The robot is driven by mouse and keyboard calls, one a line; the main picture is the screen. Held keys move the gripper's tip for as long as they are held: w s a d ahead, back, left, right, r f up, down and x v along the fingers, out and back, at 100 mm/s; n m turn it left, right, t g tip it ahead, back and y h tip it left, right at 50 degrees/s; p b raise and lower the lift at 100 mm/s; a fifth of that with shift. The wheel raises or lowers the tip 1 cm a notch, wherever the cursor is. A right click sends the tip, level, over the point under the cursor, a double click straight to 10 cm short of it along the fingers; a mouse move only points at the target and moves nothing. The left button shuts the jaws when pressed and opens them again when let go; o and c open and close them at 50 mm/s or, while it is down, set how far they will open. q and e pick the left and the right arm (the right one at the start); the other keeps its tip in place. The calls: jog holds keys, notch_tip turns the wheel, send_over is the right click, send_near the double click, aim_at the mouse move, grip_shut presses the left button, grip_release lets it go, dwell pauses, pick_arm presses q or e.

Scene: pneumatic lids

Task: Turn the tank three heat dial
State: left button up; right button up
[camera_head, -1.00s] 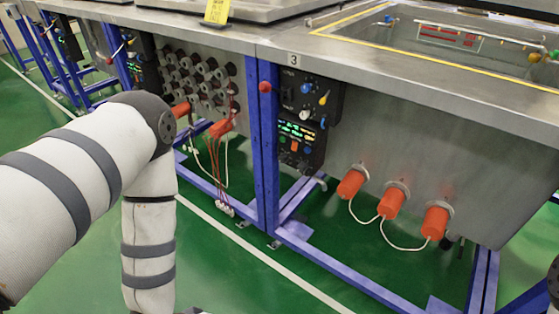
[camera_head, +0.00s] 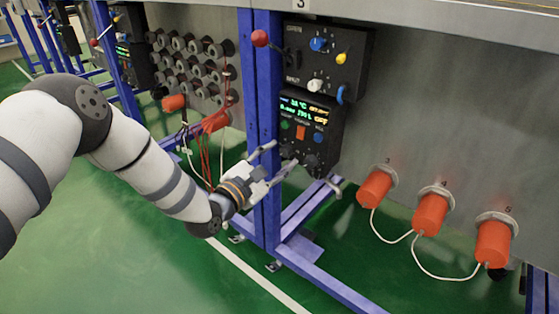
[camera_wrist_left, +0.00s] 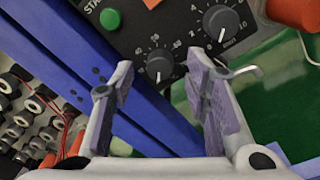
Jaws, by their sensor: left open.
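The tank three control box (camera_head: 312,120) is black, with a lit display, coloured buttons and two dark dials low on its face. In the left wrist view one round dial (camera_wrist_left: 158,64) with a white pointer shows between the fingertips, and a second dial (camera_wrist_left: 222,24) shows up and to the right. Their full labels are not readable, so I cannot tell which is the heat dial. My left gripper (camera_head: 284,155) is open and empty, its fingers pointing at the box's lower part beside the blue post. It also shows in the left wrist view (camera_wrist_left: 160,76). Contact with a dial is not visible.
A blue post (camera_head: 266,120) stands just left of the box, close to my left gripper. An upper black panel (camera_head: 325,58) carries coloured knobs, with a red ball (camera_head: 260,38) beside it. Several orange plugs (camera_head: 430,213) with white cords are on the tank wall at right.

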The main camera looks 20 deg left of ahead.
pick_arm(q)
jog(key=shift+w+d, duration=0.15)
jog(key=shift+w, duration=0.35)
grip_shut()
